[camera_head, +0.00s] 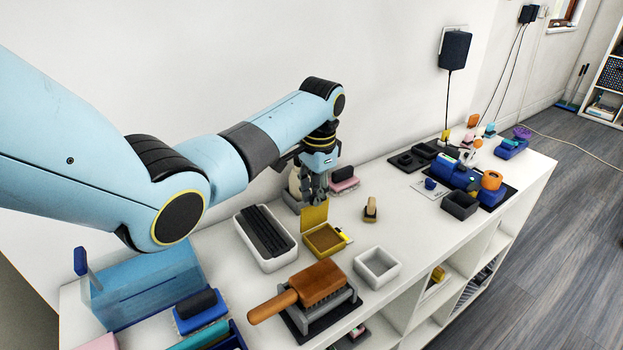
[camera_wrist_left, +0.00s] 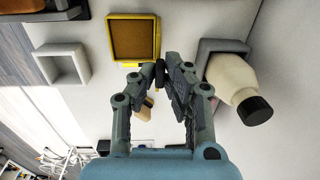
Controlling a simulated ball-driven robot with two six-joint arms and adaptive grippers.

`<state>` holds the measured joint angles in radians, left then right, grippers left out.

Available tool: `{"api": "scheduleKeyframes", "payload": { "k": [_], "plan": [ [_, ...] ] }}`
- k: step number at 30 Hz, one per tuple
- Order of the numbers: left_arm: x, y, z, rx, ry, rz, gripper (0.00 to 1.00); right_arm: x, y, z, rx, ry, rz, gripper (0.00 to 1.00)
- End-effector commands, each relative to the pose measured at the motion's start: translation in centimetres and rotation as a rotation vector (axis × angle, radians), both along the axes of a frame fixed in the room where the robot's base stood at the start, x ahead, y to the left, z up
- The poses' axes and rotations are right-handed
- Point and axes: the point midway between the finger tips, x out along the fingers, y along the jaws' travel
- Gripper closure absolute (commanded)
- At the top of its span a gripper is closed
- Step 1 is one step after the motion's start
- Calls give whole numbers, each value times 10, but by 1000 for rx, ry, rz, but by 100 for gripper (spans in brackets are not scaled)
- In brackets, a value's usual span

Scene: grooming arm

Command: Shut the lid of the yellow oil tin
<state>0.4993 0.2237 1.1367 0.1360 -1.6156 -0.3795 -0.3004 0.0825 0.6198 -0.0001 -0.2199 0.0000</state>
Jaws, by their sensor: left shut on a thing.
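The yellow oil tin (camera_head: 324,240) stands on the white counter, its brown inside showing. Its yellow lid (camera_head: 314,217) is raised, standing up at the tin's back edge. In the left wrist view the open tin (camera_wrist_left: 133,40) is at the top, left of centre. My left gripper (camera_head: 317,198) points down at the top of the raised lid and is shut on it. In the left wrist view the fingertips (camera_wrist_left: 163,72) are together beside the tin's edge, and the fingers partly hide the lid. My right gripper is in neither view.
A white tray with black slats (camera_head: 265,238) is left of the tin. A wooden brush (camera_head: 318,283) lies on a stand in front. A white square tray (camera_head: 377,267) is at right. A cream bottle (camera_wrist_left: 238,85) in a grey holder is close to the gripper.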

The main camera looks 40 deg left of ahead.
Motion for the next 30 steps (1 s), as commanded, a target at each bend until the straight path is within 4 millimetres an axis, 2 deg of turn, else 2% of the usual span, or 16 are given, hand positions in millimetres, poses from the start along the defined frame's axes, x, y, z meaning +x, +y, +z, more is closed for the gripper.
{"api": "scheduleKeyframes", "payload": {
  "k": [1,3,9,14,30],
  "plan": [
    [-2,-7,6,29,-8,-2,100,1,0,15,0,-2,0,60],
    [-4,-13,5,81,-23,-3,100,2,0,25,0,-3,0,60],
    [-7,-27,0,222,-66,-2,100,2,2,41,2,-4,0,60],
    [-10,-35,-4,316,-94,-2,100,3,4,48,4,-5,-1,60],
    [-12,-45,-11,311,-91,0,100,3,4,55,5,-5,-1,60]
  ]
}}
